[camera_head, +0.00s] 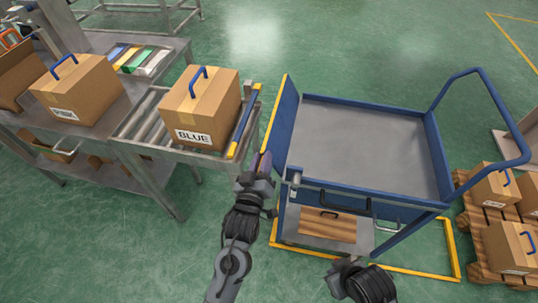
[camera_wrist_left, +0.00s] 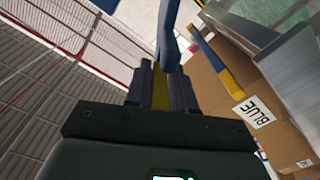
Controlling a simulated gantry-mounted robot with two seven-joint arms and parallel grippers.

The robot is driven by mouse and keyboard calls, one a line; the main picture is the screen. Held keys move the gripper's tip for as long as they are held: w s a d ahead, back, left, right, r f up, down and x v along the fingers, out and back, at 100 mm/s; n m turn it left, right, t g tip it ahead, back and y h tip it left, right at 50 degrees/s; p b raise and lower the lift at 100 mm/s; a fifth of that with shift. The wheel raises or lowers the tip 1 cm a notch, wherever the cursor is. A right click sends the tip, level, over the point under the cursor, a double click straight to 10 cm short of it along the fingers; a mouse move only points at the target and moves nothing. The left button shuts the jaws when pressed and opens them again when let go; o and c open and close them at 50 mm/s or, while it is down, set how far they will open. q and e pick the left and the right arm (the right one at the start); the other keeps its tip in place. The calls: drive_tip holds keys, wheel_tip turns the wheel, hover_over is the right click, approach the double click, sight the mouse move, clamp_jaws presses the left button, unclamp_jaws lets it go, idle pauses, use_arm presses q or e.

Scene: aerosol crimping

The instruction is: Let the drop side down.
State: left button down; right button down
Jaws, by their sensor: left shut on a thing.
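The blue cart (camera_head: 365,150) stands right of the roller table, its grey deck empty. Its drop side (camera_head: 283,118) is a blue panel with a yellow top edge, on the cart's left. It stands up; I cannot tell how far it tilts. My left gripper (camera_head: 263,165) is at the near end of this panel, shut on its yellow edge. In the left wrist view the gripper (camera_wrist_left: 160,85) has a yellow strip between its fingers, and a blue bar rises beyond. My right gripper (camera_head: 345,268) is low in front of the cart; its fingers do not show clearly.
A carton marked BLUE (camera_head: 203,110) with a blue handle sits on the roller table (camera_head: 140,120), beside a blue and yellow bar (camera_head: 243,122). More cartons stand at the left and on a pallet (camera_head: 480,225) at the right. A narrow floor gap lies between table and cart.

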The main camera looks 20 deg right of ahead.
use_arm(q)
drive_tip(key=shift+w+a+f+p, duration=0.15)
drive_tip(key=shift+a+f+p, duration=0.1)
drive_tip(key=shift+a+p, duration=0.1)
drive_tip(key=shift+w+a+f, duration=0.1)
drive_tip(key=shift+a+f, duration=0.05)
drive_tip(key=shift+f, duration=0.05)
drive_tip(key=c, duration=1.1)
unclamp_jaws()
drive_tip(key=shift+r, duration=0.1)
